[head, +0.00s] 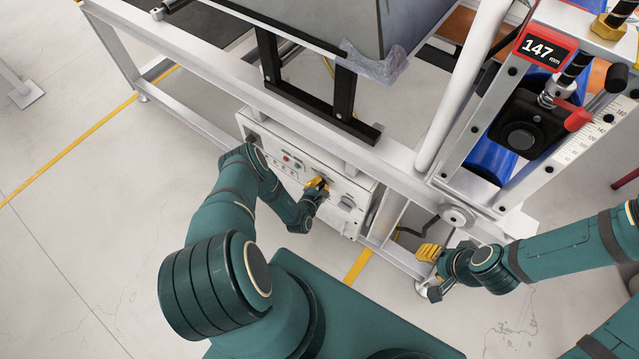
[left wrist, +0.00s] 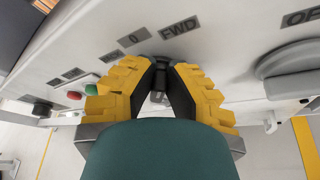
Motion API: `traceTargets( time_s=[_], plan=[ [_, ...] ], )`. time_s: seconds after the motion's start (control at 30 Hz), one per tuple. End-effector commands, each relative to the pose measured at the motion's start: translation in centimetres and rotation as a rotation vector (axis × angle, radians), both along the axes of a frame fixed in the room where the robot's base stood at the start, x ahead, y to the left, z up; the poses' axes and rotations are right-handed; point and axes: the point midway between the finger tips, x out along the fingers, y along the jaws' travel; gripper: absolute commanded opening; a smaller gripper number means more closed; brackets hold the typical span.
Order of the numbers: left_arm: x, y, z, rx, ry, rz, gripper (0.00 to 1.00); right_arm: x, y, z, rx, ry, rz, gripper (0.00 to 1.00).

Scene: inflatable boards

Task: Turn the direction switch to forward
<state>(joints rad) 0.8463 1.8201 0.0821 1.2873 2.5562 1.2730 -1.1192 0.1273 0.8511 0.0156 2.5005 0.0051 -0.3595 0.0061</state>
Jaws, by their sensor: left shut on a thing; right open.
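The direction switch (left wrist: 158,94) is a small dark knob on the white control panel (head: 272,138). In the left wrist view, the labels "0" (left wrist: 133,38) and "FWD" (left wrist: 179,26) sit just above it, with a smaller label to their left. My left gripper (head: 318,186) has its yellow-padded fingers on both sides of the switch and is shut on it; it also fills the middle of the left wrist view (left wrist: 160,72). The fingers hide much of the knob, so I cannot tell which label it points to. My right gripper (head: 430,268) is open and empty, low beside the machine frame.
A green button (left wrist: 91,90) and a red button (left wrist: 73,96) lie left of the switch. A large grey rotary knob (left wrist: 292,70) is to its right. The white frame rail (head: 400,160) runs above the panel. A display (head: 541,47) reads 147 mm.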

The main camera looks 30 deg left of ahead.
Motion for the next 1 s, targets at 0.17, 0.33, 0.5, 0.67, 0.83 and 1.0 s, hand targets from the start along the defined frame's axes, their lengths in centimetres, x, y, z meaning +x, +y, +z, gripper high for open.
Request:
traceTargets(
  time_s=[0.17,0.33,0.5,0.67,0.83,1.0],
  plan=[
    [0.21,-0.05,0.06,0.074,-0.010,0.001,0.00,0.01,0.00,-0.01,0.000,0.000,0.000,0.47],
    [0.24,-0.06,0.07,0.113,-0.014,0.000,0.00,0.00,0.00,-0.02,0.000,0.000,0.000,0.47],
    [0.24,-0.08,0.07,0.125,-0.015,0.000,0.00,0.00,0.01,-0.02,0.000,0.000,0.000,0.47],
    [0.24,-0.08,0.08,0.126,-0.015,-0.001,0.00,-0.01,0.01,-0.02,0.000,0.000,0.000,0.47],
    [0.26,-0.09,0.08,0.125,-0.016,-0.001,0.24,-0.01,0.01,-0.01,0.000,0.000,0.000,0.47],
    [0.18,-0.10,0.03,0.125,-0.014,-0.001,0.42,-0.01,0.00,-0.01,0.000,0.000,0.000,0.47]
  ],
)
